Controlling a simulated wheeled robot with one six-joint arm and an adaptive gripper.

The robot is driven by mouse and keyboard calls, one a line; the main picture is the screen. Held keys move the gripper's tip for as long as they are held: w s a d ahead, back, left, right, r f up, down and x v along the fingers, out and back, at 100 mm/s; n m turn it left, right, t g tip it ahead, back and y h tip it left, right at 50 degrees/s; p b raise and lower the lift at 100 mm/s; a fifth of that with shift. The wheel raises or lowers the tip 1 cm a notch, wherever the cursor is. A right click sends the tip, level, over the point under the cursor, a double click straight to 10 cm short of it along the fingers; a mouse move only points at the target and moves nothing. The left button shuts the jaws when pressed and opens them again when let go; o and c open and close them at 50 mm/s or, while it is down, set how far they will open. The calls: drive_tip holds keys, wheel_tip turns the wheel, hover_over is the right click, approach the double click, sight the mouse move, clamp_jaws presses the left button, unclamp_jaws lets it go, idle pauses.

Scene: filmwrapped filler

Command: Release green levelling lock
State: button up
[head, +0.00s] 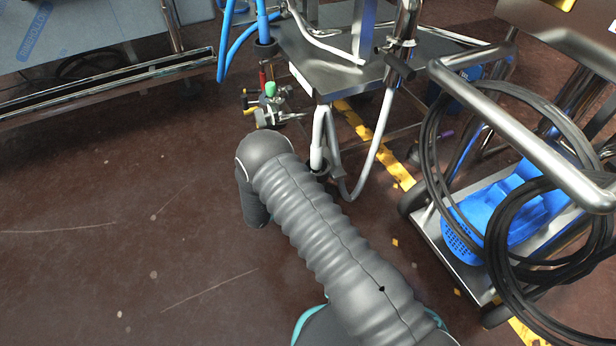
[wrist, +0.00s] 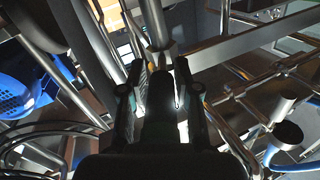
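A small green knob (head: 270,89), likely the green levelling lock, shows in the head view. It sits on a small metal fitting (head: 277,113) low at the left front corner of the metal equipment frame (head: 335,70). A red lever stands just left of it. My arm covers the floor to the lower right of it, and my gripper is hidden in the head view. In the wrist view, my gripper (wrist: 158,78) has its two dark fingers spread apart. Nothing is clearly held between them. A metal post (wrist: 155,25) shows beyond the fingers. I cannot make out the green knob in the wrist view.
Blue and pale hoses (head: 378,145) hang around the frame. At right, a trolley (head: 530,150) carries looped black cables (head: 435,160) and a blue basket (head: 505,212). A wrapped metal unit (head: 90,40) stands at the back left. The brown floor (head: 110,200) at left is clear.

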drive_tip(key=shift+o, duration=0.7)
drive_tip(key=shift+s+a, duration=0.3)
drive_tip(key=shift+a, duration=0.2)
drive_tip(key=v, duration=1.1)
drive_tip(key=shift+s, duration=0.2)
